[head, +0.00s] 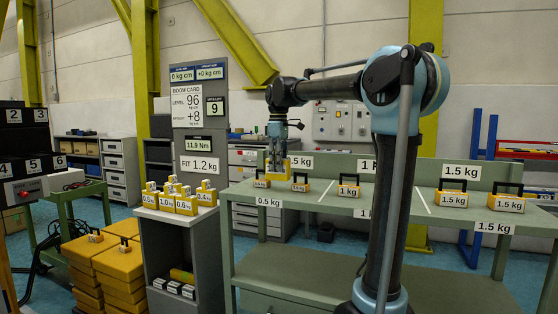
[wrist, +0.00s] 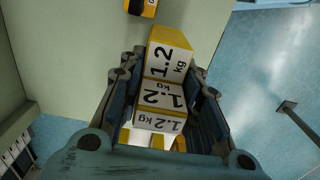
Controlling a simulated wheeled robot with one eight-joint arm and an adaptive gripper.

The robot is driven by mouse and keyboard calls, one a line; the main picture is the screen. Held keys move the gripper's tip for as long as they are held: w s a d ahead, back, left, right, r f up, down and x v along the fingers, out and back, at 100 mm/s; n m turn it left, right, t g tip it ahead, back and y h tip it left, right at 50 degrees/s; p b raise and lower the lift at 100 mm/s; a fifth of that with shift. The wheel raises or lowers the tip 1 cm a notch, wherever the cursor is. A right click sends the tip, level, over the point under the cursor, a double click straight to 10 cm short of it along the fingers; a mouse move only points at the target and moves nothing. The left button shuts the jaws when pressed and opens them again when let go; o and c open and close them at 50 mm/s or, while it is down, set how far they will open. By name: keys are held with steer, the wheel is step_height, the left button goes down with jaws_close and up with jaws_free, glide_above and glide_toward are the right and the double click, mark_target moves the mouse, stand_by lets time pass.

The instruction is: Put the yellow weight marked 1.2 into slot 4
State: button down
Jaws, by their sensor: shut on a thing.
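The yellow weight (wrist: 171,58) fills the middle of the wrist view, with white faces marked 1.2 kg. My gripper (wrist: 158,95) is shut on it, with a finger along each side. In the head view my gripper (head: 277,148) points down over the left end of the green bench, with a yellow block (head: 285,168) at its fingertips. The label of slot 4 (head: 5,169) is at the far left edge of the head view, on a dark rack. The inside of slot 4 cannot be seen.
The green bench (head: 400,208) carries several yellow weights, including a 1 kg weight (head: 348,190). A grey cabinet (head: 176,222) with several small weights stands between bench and rack. Stacked yellow blocks (head: 118,263) stand on the floor.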

mark_target(278, 173)
steer(key=shift+f, duration=2.1)
steer(key=c, duration=1.2)
jaws_free()
steer(key=shift+f, duration=0.1)
